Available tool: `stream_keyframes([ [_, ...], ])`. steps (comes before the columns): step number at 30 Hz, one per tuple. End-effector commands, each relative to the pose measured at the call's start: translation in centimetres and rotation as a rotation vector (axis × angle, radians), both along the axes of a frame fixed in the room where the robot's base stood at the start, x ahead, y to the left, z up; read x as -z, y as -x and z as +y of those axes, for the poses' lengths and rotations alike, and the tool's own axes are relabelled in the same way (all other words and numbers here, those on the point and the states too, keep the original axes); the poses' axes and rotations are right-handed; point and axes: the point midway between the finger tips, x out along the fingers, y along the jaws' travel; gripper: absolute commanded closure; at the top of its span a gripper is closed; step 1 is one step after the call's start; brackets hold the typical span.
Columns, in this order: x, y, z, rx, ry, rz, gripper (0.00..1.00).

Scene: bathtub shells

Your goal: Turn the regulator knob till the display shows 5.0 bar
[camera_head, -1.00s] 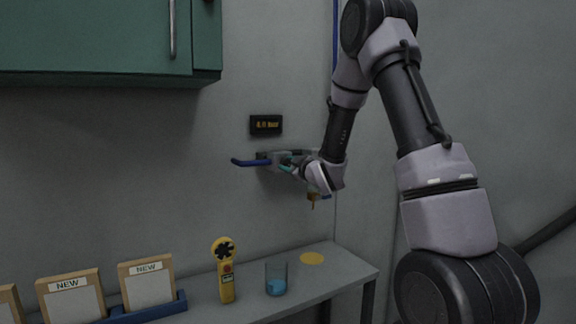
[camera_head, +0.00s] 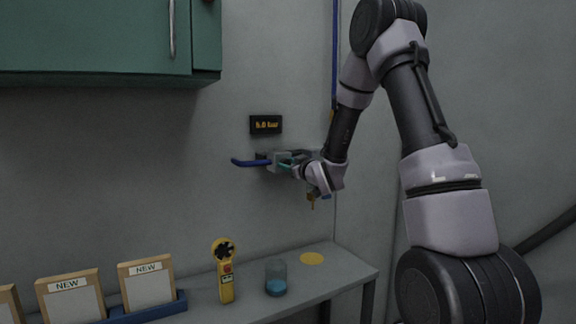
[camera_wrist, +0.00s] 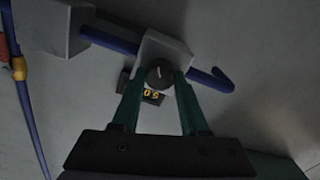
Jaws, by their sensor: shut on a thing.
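The display (camera_head: 266,124) on the wall reads 5.0 bar in orange digits. It also shows upside down and partly hidden in the wrist view (camera_wrist: 152,97). The dark round regulator knob (camera_wrist: 159,74) sits on a pale regulator body (camera_wrist: 165,47) on the wall below the display. My gripper (camera_wrist: 160,80) is shut on the knob, with a green finger on each side of it. In the head view my gripper (camera_head: 290,165) reaches the regulator from the right and hides the knob.
A blue pipe (camera_head: 247,163) runs out of the regulator to the left. A green cabinet (camera_head: 95,40) hangs upper left.

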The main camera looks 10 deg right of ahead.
Motion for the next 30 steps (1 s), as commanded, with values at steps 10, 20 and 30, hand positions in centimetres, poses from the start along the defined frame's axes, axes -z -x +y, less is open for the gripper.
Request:
stream_keyframes([
  [10, 0.1, 0.0, 0.0, 0.000, 0.000, 0.001, 0.26],
  [20, 0.0, 0.8, -0.3, 0.001, 0.001, 0.000, 0.26],
  [30, 0.0, 7.0, -2.3, 0.002, 0.002, 0.002, 0.26],
])
